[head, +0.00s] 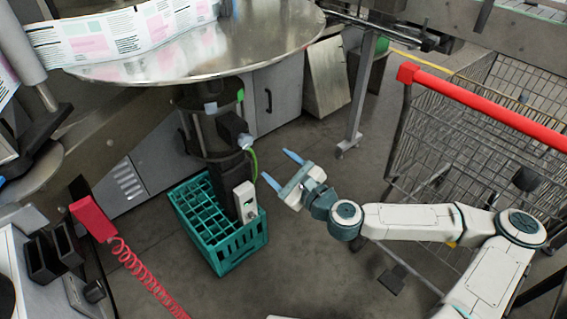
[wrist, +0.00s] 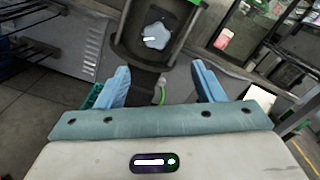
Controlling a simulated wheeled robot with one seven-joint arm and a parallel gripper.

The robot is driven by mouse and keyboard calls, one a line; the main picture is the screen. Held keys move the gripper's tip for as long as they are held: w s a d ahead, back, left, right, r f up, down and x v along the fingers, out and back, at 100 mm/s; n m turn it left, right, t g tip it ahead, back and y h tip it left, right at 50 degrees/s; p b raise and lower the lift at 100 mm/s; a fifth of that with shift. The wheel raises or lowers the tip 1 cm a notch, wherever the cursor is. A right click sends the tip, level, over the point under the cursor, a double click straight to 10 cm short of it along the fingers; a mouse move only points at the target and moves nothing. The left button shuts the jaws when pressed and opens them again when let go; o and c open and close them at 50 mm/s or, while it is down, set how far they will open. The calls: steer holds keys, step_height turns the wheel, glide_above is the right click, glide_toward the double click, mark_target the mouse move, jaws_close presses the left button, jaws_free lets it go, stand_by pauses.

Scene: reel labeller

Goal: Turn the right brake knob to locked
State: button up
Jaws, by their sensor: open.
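A pale blue-grey, lobed knob (wrist: 156,36) with a white mark shows in the wrist view, on the dark housing of the reel column. In the head view a pale knob (head: 244,141) shows on the end of a black block on the column's right side. I cannot tell for certain that both are the same knob, or read its setting. My gripper (head: 281,168) is open and empty, to the right of the column and apart from it. In the wrist view its blue fingers (wrist: 160,76) are spread, with the knob above and between them in the picture.
A teal crate (head: 228,248) stands under the column. A round metal table (head: 250,45) overhangs it. A green cable (head: 254,165) hangs beside the knob. A shopping cart with a red handle (head: 480,110) stands at right. A red coiled cord (head: 145,275) hangs at left.

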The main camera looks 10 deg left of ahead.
steer(key=p, duration=0.2)
steer(key=s+p, duration=0.1)
steer(key=p, duration=0.2)
steer(key=shift+s+d+r, duration=0.15)
steer(key=shift+s+d, duration=0.15)
steer(key=shift+d, duration=0.1)
steer(key=shift+s, duration=0.1)
